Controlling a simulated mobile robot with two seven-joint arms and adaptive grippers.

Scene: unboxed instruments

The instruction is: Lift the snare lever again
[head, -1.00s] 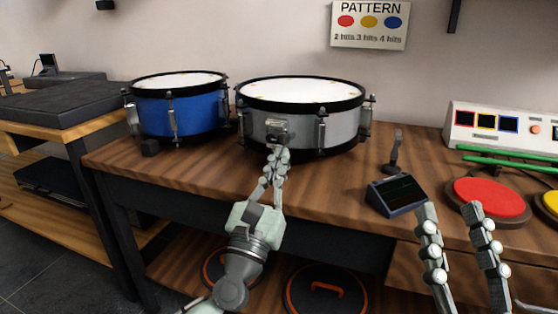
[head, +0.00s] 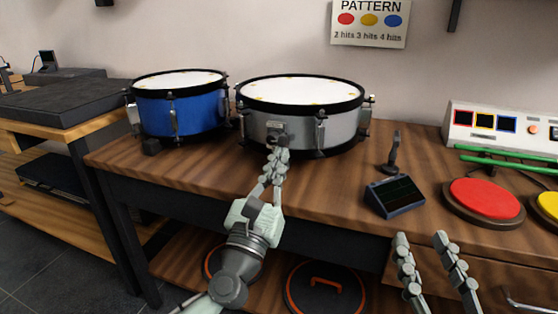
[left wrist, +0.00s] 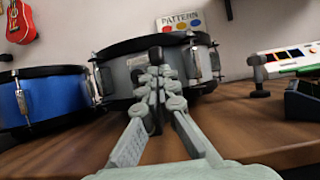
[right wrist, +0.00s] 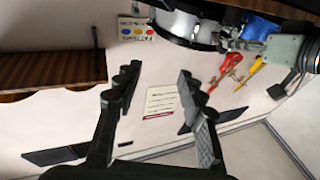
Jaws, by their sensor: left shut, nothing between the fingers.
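The grey snare drum (head: 340,130) stands on the wooden bench and also shows in the left wrist view (left wrist: 120,75). A small dark grey strainer with the snare lever (head: 277,127) sits on its front side. The fingers partly hide it, so I cannot tell the lever's position. My left gripper (head: 278,146) is shut and empty, its fingertips at or just below the strainer. In the left wrist view the fingertips (left wrist: 156,80) overlap the strainer; contact is unclear. My right gripper (head: 421,237) is open and empty in front of the bench's right part.
A blue drum (head: 180,112) stands to the left. A small dark screen device (head: 395,196), a red pad (head: 484,200), green sticks (head: 500,159) and a white panel (head: 500,124) are to the right. The bench (head: 330,178) is clear between drum and device.

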